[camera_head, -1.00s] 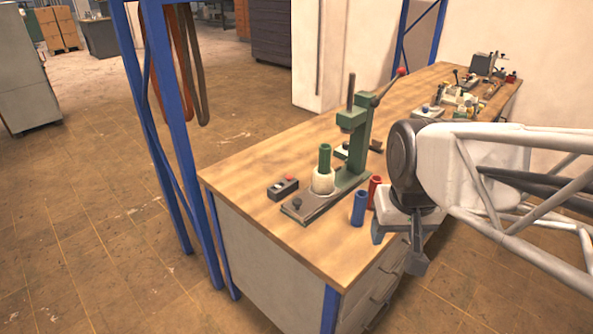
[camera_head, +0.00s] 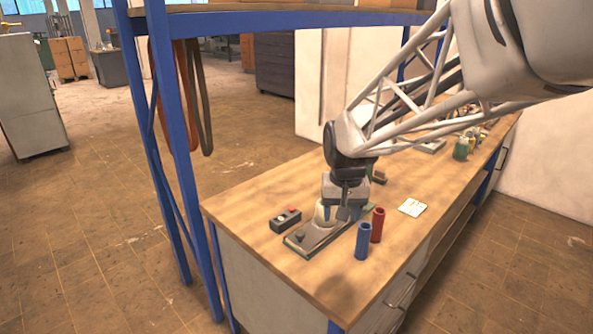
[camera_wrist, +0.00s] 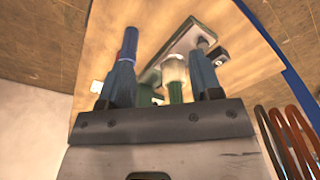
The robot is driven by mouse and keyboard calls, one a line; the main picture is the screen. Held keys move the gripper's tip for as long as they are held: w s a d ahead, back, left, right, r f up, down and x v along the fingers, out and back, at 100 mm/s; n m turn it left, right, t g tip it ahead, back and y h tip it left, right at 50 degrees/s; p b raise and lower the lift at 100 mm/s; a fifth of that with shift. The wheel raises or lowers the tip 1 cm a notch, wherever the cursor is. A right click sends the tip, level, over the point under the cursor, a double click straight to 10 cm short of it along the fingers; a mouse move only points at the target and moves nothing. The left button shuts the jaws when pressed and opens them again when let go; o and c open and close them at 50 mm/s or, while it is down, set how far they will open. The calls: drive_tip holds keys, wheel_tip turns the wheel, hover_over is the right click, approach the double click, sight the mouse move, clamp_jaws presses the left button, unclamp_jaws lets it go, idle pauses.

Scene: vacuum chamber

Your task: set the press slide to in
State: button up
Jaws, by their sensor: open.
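The press slide's base plate (camera_head: 314,237) lies on the bench with a dark knob (camera_head: 300,237) at its near end. My arm hides the press column and most of the slide in the head view. My gripper (camera_head: 338,211) is low over the slide, pointing down. In the wrist view my gripper (camera_wrist: 163,78) is open, with the white holder (camera_wrist: 174,70) and green cylinder (camera_wrist: 176,93) showing between its fingers. The base plate (camera_wrist: 181,43) and knob (camera_wrist: 203,44) lie beyond the fingers. I cannot tell whether the fingers touch anything.
A blue tube (camera_head: 363,241) and a red tube (camera_head: 377,225) stand right of the slide. A small control box (camera_head: 286,220) sits to its left. A white card (camera_head: 412,207) lies farther right. The bench's near corner is clear. A blue post (camera_head: 187,160) rises at the left.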

drive_tip(key=g, duration=0.1)
hover_over(300, 232)
wheel_tip(300, 232, down, 11)
drive_tip(key=shift+s+r, duration=0.1)
drive_tip(key=shift+f, duration=0.2)
drive_tip(key=shift+f, duration=3.75)
clamp_jaws()
